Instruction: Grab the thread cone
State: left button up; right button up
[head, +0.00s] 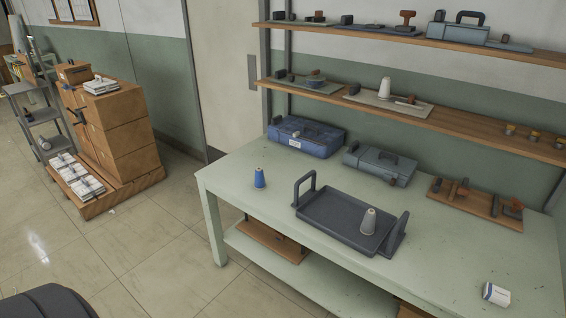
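A small grey-white thread cone (368,222) stands upright on the right part of a dark tray (328,212) with two raised handles. A blue thread cone (260,178) stands upright on the pale green table (281,248), left of the tray and apart from it. A larger white cone (384,88) stands on a flat board on the lower wall shelf. The view does not settle which cone the task names. Neither of my grippers is in view.
A blue toolbox (306,137), a grey case (380,165) and a wooden board of tools (475,199) line the table's back. A small white box (496,294) lies front right. Stacked boxes (126,150) stand on a pallet at left. Tiled floor (150,245) is open before them.

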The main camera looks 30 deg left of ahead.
aim_at(259, 183)
jog(key=u, duration=1.15)
